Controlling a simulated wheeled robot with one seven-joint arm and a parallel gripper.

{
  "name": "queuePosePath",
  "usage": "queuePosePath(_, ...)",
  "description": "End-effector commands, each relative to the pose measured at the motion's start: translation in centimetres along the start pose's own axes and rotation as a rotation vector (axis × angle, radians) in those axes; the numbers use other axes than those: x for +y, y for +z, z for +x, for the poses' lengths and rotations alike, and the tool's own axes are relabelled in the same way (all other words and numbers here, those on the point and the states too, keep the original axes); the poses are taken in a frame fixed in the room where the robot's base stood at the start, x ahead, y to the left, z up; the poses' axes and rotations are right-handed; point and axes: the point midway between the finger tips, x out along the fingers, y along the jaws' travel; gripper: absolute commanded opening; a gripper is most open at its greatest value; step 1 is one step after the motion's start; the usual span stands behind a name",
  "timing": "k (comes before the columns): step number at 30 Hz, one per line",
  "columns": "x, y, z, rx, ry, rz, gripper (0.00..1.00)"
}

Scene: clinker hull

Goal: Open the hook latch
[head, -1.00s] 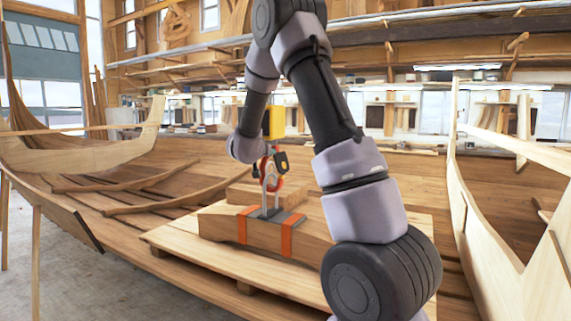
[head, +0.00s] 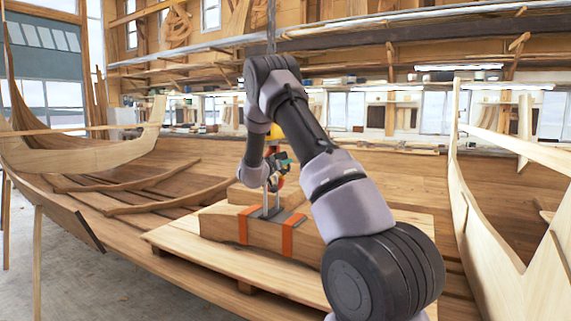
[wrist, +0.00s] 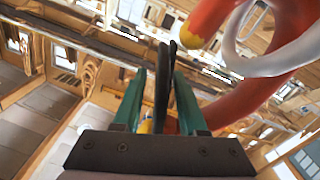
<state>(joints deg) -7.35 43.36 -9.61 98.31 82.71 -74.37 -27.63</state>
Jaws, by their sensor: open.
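The red hook (head: 278,183) hangs over the metal stand, below a yellow block (head: 276,131); my arm partly covers both. In the wrist view the red hook (wrist: 236,103) is large and close at the right, with a pale grey ring (wrist: 278,58) passing through its curve. My gripper (head: 282,166) is at the hook in the head view. In the wrist view my gripper (wrist: 160,75) is open, its green fingers on either side of a narrow dark bar (wrist: 162,95), seemingly the latch seen edge-on. I cannot tell whether the fingers touch it.
The metal stand (head: 265,213) sits on a timber block (head: 222,226) held by orange straps (head: 287,238), on a wooden platform (head: 190,250). Hull planking rises at left and right. A chain (head: 271,25) runs up above the yellow block.

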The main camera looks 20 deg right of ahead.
Motion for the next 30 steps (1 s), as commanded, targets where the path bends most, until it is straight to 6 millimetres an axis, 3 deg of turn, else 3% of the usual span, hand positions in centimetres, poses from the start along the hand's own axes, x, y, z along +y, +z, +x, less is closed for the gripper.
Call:
queuePosePath(6, 0.01, 0.00, 1.52, -0.001, 0.000, 0.002, 0.41)
queuePosePath(14, 0.01, -0.02, 1.60, 0.000, -0.001, 0.001, 0.41)
queuePosePath(17, 0.01, -0.03, 1.59, 0.000, -0.001, 0.001, 0.03)
queuePosePath(18, 0.01, -0.02, 1.59, 0.000, 0.000, 0.001, 0.00)
queuePosePath(30, 0.06, -0.08, 1.60, 0.000, 0.000, 0.002, 0.00)
